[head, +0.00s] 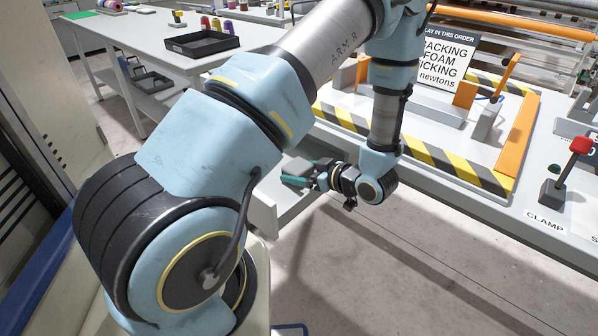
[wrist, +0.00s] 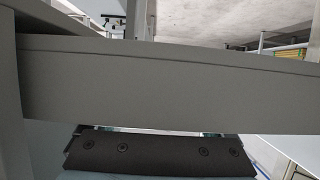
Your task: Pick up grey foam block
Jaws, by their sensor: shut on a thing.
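My gripper (head: 299,180) has teal fingers and is low beside the gantry bench, at a light grey drawer (head: 264,214) that stands out from the bench. In the wrist view the drawer's broad grey front (wrist: 160,85) crosses the picture, and my finger bases (wrist: 158,131) show just below it. The fingertips are hidden there.
The gantry bench has a yellow-black striped border (head: 440,163), an order sign (head: 444,62), orange rails and a red-knobbed clamp lever (head: 581,146). A white table (head: 150,35) at the back left bears a black tray (head: 201,43) and thread spools. Floor (head: 400,270) is clear in front.

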